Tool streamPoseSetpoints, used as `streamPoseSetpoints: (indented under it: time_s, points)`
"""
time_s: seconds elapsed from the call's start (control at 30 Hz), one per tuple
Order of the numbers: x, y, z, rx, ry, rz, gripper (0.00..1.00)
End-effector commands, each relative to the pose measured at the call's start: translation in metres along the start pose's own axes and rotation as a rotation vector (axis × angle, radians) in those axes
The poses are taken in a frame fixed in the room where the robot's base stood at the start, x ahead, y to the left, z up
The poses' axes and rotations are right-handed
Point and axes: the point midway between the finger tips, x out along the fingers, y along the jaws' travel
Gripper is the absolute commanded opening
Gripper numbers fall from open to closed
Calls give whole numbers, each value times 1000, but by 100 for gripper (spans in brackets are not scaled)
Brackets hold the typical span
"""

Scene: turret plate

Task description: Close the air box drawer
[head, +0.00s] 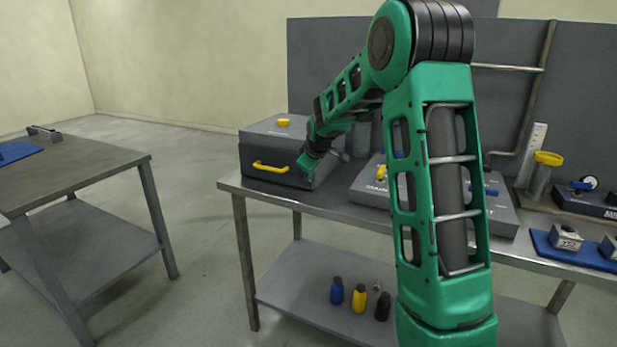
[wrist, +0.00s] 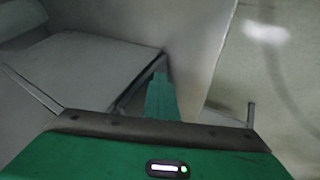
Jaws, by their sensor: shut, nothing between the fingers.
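A grey box (head: 285,130) with a yellow knob on top stands at the left end of the metal workbench. Its front panel (head: 248,172) carries a yellow bar handle (head: 270,168). I take this front as the drawer; how far out it stands is unclear in the head view. My gripper (head: 306,166) is shut and empty, low at the right front corner of the box. In the wrist view my green gripper (wrist: 161,97) points down close beside a pale grey panel (wrist: 190,50). Whether it touches the panel I cannot tell.
A grey console (head: 370,190) with yellow and blue parts stands right of the box, partly behind my arm. Several bottles (head: 358,298) stand on the lower shelf. A dark back panel (head: 325,60) rises behind. A second table (head: 80,160) is at left, with open floor between.

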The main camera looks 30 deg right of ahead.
Motion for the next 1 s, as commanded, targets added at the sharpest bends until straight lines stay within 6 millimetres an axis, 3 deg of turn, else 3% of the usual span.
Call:
streamPoseSetpoints:
  time_s: [0.03, 0.13, 0.37, 0.7, 1.0]
  points:
    - [-1, 10, 0, 8, 4, 22, 0]
    - [-3, 4, -1, 7, 3, 21, 0]
    - [-19, -32, -7, 0, 2, 9, 0]
    - [-88, -31, -6, 2, 2, 6, 0]
    - [-114, -30, -3, 5, -1, 5, 0]
